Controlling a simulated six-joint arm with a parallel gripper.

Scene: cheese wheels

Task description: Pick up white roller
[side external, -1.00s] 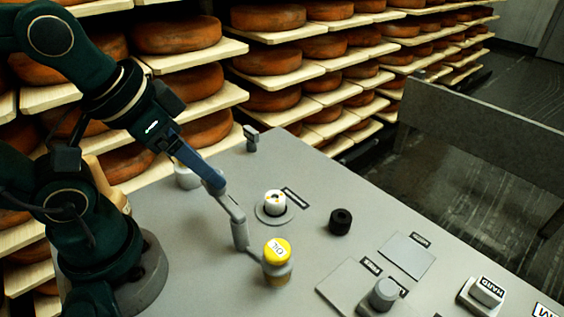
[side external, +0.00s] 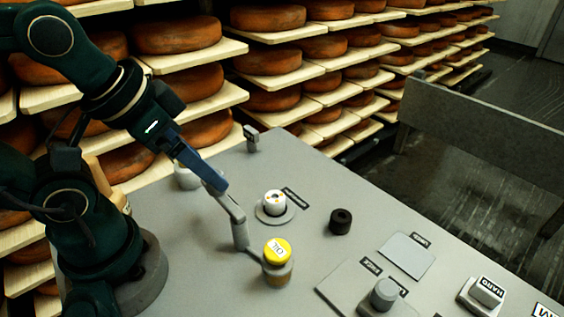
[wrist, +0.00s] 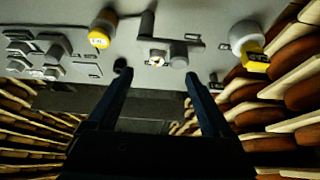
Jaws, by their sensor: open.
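The white roller (side external: 274,203), a short white cylinder with small dark and yellowish marks on top, stands upright on a round grey base on the grey table. In the wrist view a small whitish piece beside a dark label looks like the roller (wrist: 157,59); it lies beyond the fingertips, between their lines. My gripper (side external: 222,187) is above the table, left of the roller and apart from it, beside the top of a grey jointed lever (side external: 238,226). In the wrist view my gripper (wrist: 160,76) has its two dark fingers spread with nothing between them.
A yellow-capped oil jar (side external: 277,262) stands in front of the roller. A black ring (side external: 341,221) is right of it. A white cylinder (side external: 186,178) stands behind my gripper. A grey knob (side external: 384,293) and a white block (side external: 487,291) are at the right. Cheese shelves line the back.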

